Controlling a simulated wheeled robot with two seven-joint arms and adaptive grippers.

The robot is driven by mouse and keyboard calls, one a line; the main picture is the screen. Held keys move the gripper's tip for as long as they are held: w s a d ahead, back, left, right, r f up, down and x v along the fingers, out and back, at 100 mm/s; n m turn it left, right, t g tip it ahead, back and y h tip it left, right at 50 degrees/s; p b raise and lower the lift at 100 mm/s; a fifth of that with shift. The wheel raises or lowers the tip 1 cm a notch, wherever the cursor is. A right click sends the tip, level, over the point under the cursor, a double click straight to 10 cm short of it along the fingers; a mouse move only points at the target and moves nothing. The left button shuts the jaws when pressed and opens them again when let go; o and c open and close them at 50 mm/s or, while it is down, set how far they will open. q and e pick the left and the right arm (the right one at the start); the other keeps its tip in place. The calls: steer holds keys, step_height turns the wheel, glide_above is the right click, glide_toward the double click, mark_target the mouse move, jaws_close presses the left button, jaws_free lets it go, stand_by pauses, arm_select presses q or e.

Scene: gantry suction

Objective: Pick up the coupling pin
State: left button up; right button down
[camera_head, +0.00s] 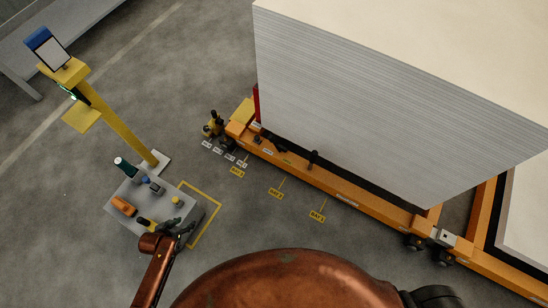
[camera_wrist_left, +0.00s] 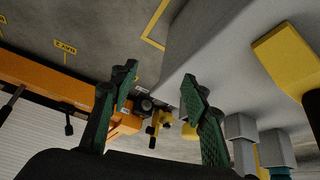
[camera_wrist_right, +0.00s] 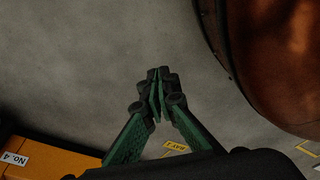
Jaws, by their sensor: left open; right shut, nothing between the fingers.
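My left gripper (camera_head: 184,231) is over the near edge of a small grey stand (camera_head: 128,190). In the left wrist view (camera_wrist_left: 158,84) its green-padded fingers are spread with nothing held between them. A small yellow piece (camera_head: 177,200) on the stand lies just beyond the gripper; I cannot tell whether it is the coupling pin. A yellow and black piece (camera_head: 146,222) lies left of the gripper, apart from the fingers, and shows in the left wrist view (camera_wrist_left: 285,55). My right gripper (camera_wrist_right: 157,85) is shut and empty above the floor, outside the head view.
A green bottle-like item (camera_head: 125,167), an orange item (camera_head: 123,205) and small dark blocks (camera_head: 156,188) share the stand. A yellow post (camera_head: 120,125) stands behind it. An orange cart (camera_head: 340,190) carries a tall pale stack (camera_head: 380,110).

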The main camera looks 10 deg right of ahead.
arm_select(q)
steer(key=g+p, duration=0.1)
steer(key=p, duration=0.3)
glide_toward(175, 199)
steer(key=shift+s+d+f+y, duration=0.15)
steer(key=shift+d+f+y, duration=0.15)
steer(key=shift+f, duration=0.2)
arm_select(e)
steer(key=s+d+r+g, duration=0.1)
steer(key=s+g, duration=0.1)
steer(key=s, duration=0.4)
steer(key=shift+s+r+g, duration=0.15)
steer(key=shift+r+g, duration=0.15)
arm_select(q)
steer(key=b+x, duration=0.4)
steer(key=x, duration=0.3)
steer(key=shift+b, duration=0.35)
steer(key=shift+w+f, duration=0.25)
steer(key=shift+w, duration=0.1)
arm_select(e)
steer(key=w+a+r, duration=0.1)
steer(key=w+r, duration=0.6)
steer(key=w, duration=0.2)
steer(key=shift+r+m, duration=0.2)
steer(key=shift+m, duration=0.2)
